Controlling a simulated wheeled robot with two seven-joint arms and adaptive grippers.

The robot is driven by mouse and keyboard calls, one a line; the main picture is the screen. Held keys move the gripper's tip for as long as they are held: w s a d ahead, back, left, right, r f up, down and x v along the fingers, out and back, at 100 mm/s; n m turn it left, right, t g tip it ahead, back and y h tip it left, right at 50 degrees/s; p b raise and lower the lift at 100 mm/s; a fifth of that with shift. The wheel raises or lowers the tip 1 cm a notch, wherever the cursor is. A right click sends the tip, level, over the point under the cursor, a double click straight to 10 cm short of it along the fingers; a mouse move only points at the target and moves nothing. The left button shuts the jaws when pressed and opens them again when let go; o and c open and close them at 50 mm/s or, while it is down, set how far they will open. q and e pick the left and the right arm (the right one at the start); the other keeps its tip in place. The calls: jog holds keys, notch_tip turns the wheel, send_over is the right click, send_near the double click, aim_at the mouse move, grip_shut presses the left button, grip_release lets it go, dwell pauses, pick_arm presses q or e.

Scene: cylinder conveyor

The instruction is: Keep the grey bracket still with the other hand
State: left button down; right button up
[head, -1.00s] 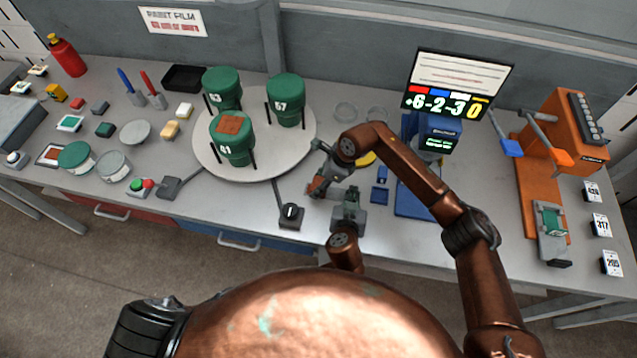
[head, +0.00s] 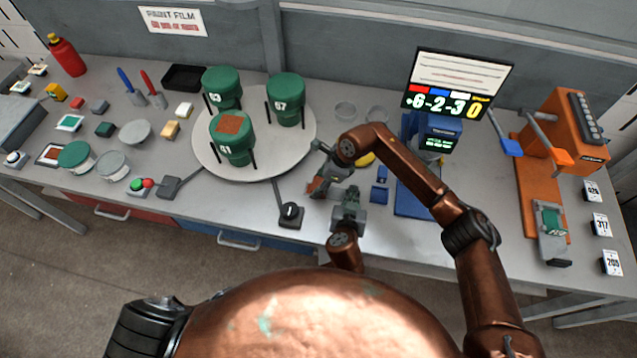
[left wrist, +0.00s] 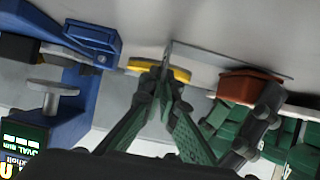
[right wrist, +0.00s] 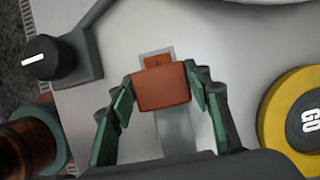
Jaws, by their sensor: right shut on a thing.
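My right gripper (head: 318,186) is low over the front of the bench. In the right wrist view, its fingers are shut on the sides of a red-brown block (right wrist: 162,87). The grey bracket (right wrist: 174,130) shows under and behind that block; in the left wrist view it is a thin plate (left wrist: 235,62) with a short upturned end. My left gripper (head: 350,190) is beside the right one, nearer the bench's front edge. Its fingertips (left wrist: 164,82) are close together at the bracket's upturned end. I cannot tell whether they grip it.
A black knob box (head: 290,213) stands left of the grippers. A yellow disc (right wrist: 305,120) lies close by, and a blue device (head: 418,190) stands to the right. A round turntable (head: 270,165) with green numbered canisters is behind left.

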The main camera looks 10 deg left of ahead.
jog(key=shift+f, duration=0.3)
jog(key=shift+a, duration=0.1)
jog(key=shift+a, duration=2.25)
jog(key=shift+d, duration=0.15)
jog(key=shift+d+f, duration=0.1)
jog(key=shift+d, duration=2.15)
jog(key=shift+a, duration=2.4)
